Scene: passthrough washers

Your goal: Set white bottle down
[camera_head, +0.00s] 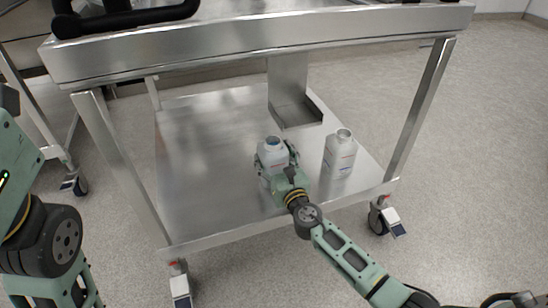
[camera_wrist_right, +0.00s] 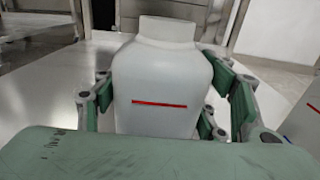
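A white bottle (camera_head: 272,150) with a pale cap is in my right gripper (camera_head: 277,162), over the lower shelf of the metal cart. In the right wrist view the bottle (camera_wrist_right: 162,85) stands upright between the green finger pads, with a red line on its front. The fingers close around both of its sides. Its base is hidden behind the gripper, so I cannot tell whether it touches the shelf. A second white bottle (camera_head: 340,152) stands upright on the shelf, right of the gripper. My left gripper is not in view; only part of that arm shows at the left edge.
The cart's lower shelf (camera_head: 190,150) is bare on its left side. A metal bracket (camera_head: 295,108) hangs behind the bottles. The cart's upper shelf edge (camera_head: 250,45) passes above, and legs stand at both sides. Black handles (camera_head: 125,18) lie on top at the left.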

